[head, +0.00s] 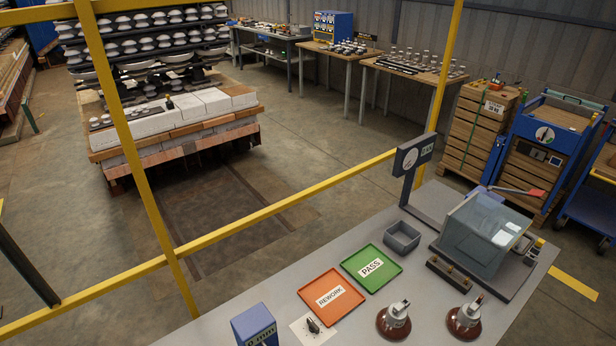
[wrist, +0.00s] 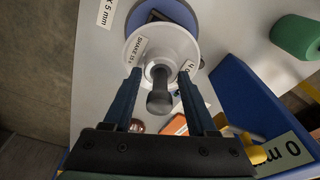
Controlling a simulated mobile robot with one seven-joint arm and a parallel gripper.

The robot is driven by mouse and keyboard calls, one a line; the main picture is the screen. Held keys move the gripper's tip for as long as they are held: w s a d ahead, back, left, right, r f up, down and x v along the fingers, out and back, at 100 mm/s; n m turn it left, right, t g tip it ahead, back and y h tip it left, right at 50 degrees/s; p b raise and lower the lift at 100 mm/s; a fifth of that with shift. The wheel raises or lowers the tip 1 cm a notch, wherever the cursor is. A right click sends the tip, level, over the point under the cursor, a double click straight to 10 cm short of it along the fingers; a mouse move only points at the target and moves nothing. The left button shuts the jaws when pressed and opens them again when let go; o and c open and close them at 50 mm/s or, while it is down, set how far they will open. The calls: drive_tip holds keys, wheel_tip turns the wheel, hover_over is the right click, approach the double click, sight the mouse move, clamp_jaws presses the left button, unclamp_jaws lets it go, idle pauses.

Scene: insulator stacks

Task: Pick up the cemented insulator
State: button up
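In the wrist view, a pale grey-white insulator disc (wrist: 178,46) faces me with a dark, round-ended metal pin (wrist: 160,98) standing from its centre. It appears to rest on a round blue and dark base (wrist: 160,14), partly hidden behind it. My gripper (wrist: 160,73) is open, its two blue fingers on either side of the pin with gaps showing. The head view does not show my gripper or this disc. There, two brown insulators with metal caps, one left (head: 394,322) and one right (head: 465,320), stand on the grey table. I cannot tell which insulator is cemented.
An orange REWORK tray (head: 318,306), a green PASS tray (head: 386,262), a grey bin (head: 402,237) and a clear-hooded device (head: 480,235) stand on the table. Yellow rails (head: 270,209) run behind the table.

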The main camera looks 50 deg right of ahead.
clamp_jaws()
drive_tip(key=shift+d+r, duration=0.1)
drive_tip(key=shift+w+r, duration=0.1)
